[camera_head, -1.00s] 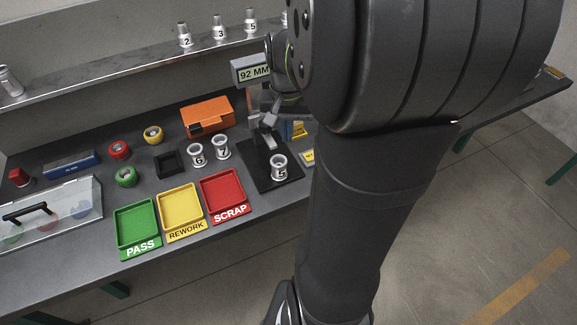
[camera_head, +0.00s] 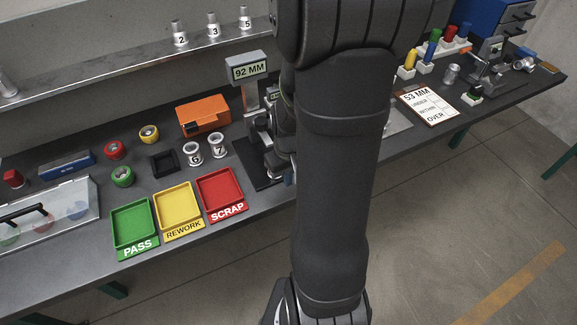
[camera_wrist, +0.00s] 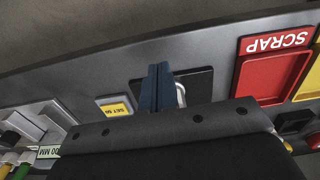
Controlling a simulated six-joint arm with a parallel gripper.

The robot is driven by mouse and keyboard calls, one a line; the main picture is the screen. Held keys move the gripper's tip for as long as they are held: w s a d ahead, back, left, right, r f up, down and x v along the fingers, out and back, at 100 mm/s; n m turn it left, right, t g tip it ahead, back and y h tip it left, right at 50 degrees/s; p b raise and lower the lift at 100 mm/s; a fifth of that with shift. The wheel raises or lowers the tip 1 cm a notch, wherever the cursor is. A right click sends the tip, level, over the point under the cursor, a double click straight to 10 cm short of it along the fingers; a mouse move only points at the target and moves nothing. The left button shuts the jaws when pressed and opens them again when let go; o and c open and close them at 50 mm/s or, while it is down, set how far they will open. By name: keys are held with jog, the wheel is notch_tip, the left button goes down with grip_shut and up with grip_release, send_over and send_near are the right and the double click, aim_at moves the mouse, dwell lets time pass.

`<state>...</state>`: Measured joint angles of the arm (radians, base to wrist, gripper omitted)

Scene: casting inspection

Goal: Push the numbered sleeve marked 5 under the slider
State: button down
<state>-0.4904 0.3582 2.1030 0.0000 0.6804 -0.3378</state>
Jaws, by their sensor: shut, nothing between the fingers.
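In the wrist view my gripper (camera_wrist: 157,88) is shut, its two blue fingers together and empty. They are above the gauge's black base plate (camera_wrist: 203,82). The pale rim of the sleeve (camera_wrist: 181,95) shows just right of the fingers, mostly hidden behind them and the gripper body; I cannot tell whether they touch. In the head view the gauge (camera_head: 258,128) with its slider stands on the black base (camera_head: 247,158), under a 92 MM display (camera_head: 249,70). My arm hides the sleeve marked 5 there, and most of the base's right side.
Sleeves 6 (camera_head: 193,155) and 7 (camera_head: 218,146) stand left of the gauge. The red SCRAP tray (camera_head: 239,199) lies in front of them; it also shows in the wrist view (camera_wrist: 262,98). An orange box (camera_head: 228,113) is behind. More numbered pieces stand on the shelf (camera_head: 130,58).

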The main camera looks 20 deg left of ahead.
notch_tip(320, 180, down, 3)
jog(key=shift+r, duration=0.2)
jog(key=shift+w+a+f, duration=0.15)
jog(key=shift+w+a, duration=0.9)
jog(key=shift+a, duration=0.1)
jog(key=shift+w+a, duration=0.3)
jog(key=shift+w+a, duration=0.75)
jog(key=shift+a, duration=0.1)
